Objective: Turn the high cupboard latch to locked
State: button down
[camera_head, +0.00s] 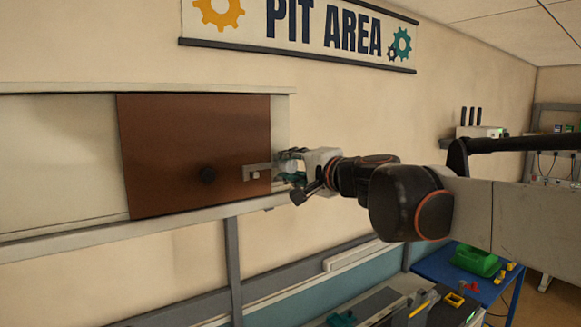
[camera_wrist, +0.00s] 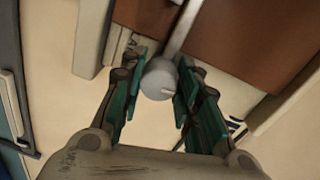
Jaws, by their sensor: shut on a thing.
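The cupboard latch has a round grey knob (camera_wrist: 159,78) with a short pale line on its face. A light grey bar (camera_wrist: 183,28) runs from the knob up and slightly right over the brown door. In the head view the latch bar (camera_head: 257,172) lies about level at the right edge of the brown door (camera_head: 190,140). My gripper (camera_head: 290,165) is at the latch, just right of that edge. In the wrist view its green finger pads (camera_wrist: 159,82) are shut on the knob from both sides. Markings behind the knob are partly hidden and unreadable.
A workbench with tools lies below, and a blue table (camera_head: 437,265) holds a green bin (camera_head: 475,260).

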dwell(0.3)
jog(key=c, duration=1.2)
grip_release()
jog(key=shift+a, duration=0.1)
jog(key=shift+s, duration=0.1)
jog(key=v, duration=1.2)
